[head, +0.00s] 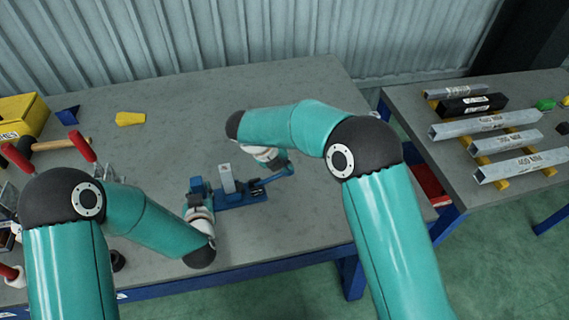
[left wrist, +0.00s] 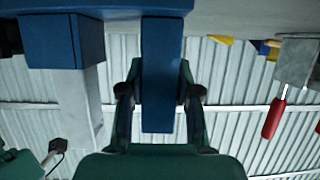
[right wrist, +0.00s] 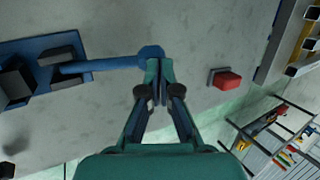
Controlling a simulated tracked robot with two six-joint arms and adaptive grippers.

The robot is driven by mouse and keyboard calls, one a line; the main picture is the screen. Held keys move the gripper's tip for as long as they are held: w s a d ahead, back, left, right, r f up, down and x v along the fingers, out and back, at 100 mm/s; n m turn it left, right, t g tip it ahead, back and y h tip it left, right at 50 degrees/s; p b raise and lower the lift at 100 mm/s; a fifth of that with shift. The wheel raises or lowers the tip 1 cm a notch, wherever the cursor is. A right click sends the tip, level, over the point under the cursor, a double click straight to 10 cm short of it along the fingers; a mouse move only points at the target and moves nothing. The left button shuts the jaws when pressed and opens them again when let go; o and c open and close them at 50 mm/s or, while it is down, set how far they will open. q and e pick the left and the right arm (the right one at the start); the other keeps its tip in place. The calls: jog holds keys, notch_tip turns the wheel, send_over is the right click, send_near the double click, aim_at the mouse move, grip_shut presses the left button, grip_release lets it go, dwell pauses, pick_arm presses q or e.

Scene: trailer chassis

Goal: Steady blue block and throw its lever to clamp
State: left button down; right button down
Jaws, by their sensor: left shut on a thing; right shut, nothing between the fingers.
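The blue block (head: 238,199) sits on the grey table, with a grey bar (head: 227,178) standing in it. Its blue lever (head: 272,180) points right; in the right wrist view the lever (right wrist: 105,64) ends in a round knob (right wrist: 151,54). My left gripper (head: 197,190) is shut on a blue upright part of the block (left wrist: 161,100) at its left end. The grey bar also shows in the left wrist view (left wrist: 90,105). My right gripper (right wrist: 158,70) is shut and empty, its fingertips right at the knob; I cannot tell whether they touch.
A yellow piece (head: 130,118) and a hammer (head: 60,144) lie at the back left, near a yellow box (head: 22,115). A red piece (right wrist: 226,80) lies to the right of the knob. Metal bars (head: 485,125) lie on the right table. The table behind the block is clear.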

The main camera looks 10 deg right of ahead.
pick_arm(q)
jog(key=shift+a, duration=0.1)
pick_arm(e)
jog(key=shift+s+d, duration=0.1)
jog(key=shift+r, duration=0.95)
jog(key=d+r+v, duration=0.1)
jog(key=d+v, duration=0.1)
jog(key=v, duration=1.1)
pick_arm(q)
jog(key=shift+c, duration=2.4)
grip_release()
jog(key=shift+v, duration=4)
jog(key=o, duration=0.5)
pick_arm(e)
jog(key=shift+f, duration=0.2)
